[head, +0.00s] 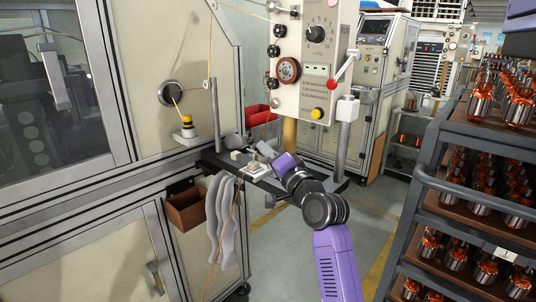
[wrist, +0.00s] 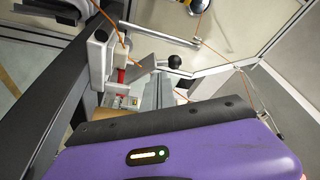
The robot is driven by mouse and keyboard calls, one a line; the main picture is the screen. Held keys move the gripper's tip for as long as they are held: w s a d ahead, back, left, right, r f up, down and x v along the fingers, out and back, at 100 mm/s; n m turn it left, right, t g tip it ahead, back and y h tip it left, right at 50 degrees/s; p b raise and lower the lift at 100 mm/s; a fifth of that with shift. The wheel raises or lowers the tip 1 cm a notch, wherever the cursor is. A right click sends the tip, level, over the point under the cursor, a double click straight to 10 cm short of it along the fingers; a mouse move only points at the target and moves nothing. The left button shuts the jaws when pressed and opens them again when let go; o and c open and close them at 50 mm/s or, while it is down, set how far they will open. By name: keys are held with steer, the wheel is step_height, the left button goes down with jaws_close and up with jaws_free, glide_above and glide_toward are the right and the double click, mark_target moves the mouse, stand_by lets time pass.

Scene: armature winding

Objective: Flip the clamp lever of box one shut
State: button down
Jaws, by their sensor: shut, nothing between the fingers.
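My gripper (head: 284,162) is over the small shelf in the head view, at the end of my purple arm. Its fingertips are too small there to make out, and it holds nothing that I can see. In the wrist view, a lever with a black ball knob (wrist: 174,62) sticks out beside a pale clamp block (wrist: 99,56), beyond the purple gripper body. A gap shows between the knob and that body. I see no label for box one, and I cannot tell how far the lever is turned.
A dark shelf (head: 212,160) carries small pale parts and a grey post. A dial panel (head: 310,60) with a red-knobbed lever (head: 345,70) stands above it. A brown bin (head: 186,209) and grey gloves (head: 222,225) hang at left. A rack of wound armatures (head: 430,190) stands at right.

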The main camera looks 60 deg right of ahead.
steer(key=shift+a+f+n+b, duration=0.15)
steer(key=shift+f+n+b, duration=0.05)
steer(key=shift+n+b, duration=0.1)
steer(key=shift+r, duration=0.2)
step_height(320, 180, up, 20)
steer(key=p, duration=0.3)
steer(key=shift+f, duration=0.15)
stand_by(0.4)
